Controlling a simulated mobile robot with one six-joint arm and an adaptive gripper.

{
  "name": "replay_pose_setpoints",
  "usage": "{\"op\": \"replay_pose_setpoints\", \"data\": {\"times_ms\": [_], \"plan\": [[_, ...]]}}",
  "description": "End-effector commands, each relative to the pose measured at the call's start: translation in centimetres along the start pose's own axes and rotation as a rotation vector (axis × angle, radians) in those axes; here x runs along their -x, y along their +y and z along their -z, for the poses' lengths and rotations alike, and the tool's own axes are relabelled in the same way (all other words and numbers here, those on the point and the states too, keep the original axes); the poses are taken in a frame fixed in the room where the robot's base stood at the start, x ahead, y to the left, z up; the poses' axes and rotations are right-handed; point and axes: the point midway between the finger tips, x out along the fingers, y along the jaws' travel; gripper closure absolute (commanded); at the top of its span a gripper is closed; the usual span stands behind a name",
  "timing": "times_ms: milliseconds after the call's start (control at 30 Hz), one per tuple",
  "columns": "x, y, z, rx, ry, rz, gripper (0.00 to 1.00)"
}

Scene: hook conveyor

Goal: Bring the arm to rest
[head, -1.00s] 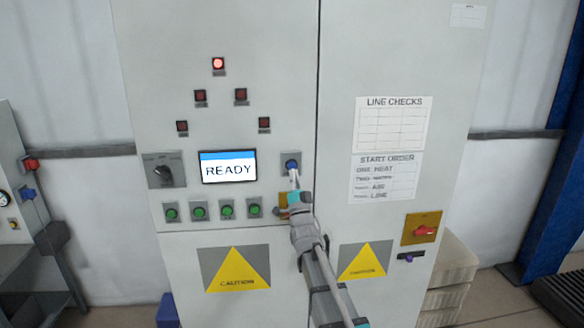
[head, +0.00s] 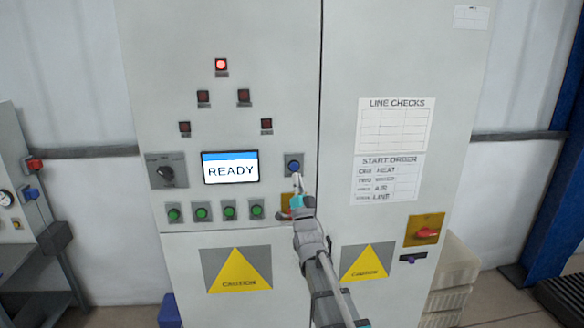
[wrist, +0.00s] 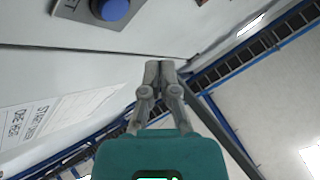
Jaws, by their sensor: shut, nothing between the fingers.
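My arm reaches up from the bottom of the head view to the grey control cabinet (head: 222,28). My gripper (head: 297,177) is shut and empty, its fingertips just below the blue push button (head: 293,166) on the cabinet front. In the wrist view the closed fingertips (wrist: 160,66) are together with nothing between them. The blue button (wrist: 112,10) shows there at the upper left, apart from the fingers. My gripper partly hides a yellow plate with red (head: 286,199) behind it.
The cabinet has a screen reading READY (head: 231,169), a rotary switch (head: 166,172), green buttons (head: 201,214) and a lit red lamp (head: 221,64). A red-handled switch (head: 426,233) is at the right. A grey bench unit (head: 28,200) stands left, pale stacked crates (head: 446,290) right.

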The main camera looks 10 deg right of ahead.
Motion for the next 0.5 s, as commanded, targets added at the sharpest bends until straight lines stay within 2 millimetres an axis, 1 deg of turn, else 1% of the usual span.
{"op": "replay_pose_setpoints", "data": {"times_ms": [167, 267, 367, 500], "plan": [[0.4, 0.4, -0.4, 0.009, -0.023, -0.021, 1.00], [1.0, 1.1, -1.1, 0.026, -0.063, -0.055, 1.00], [2.0, 2.2, -2.1, 0.049, -0.126, -0.108, 1.00], [4.1, 4.1, -3.9, 0.094, -0.248, -0.203, 1.00]]}}
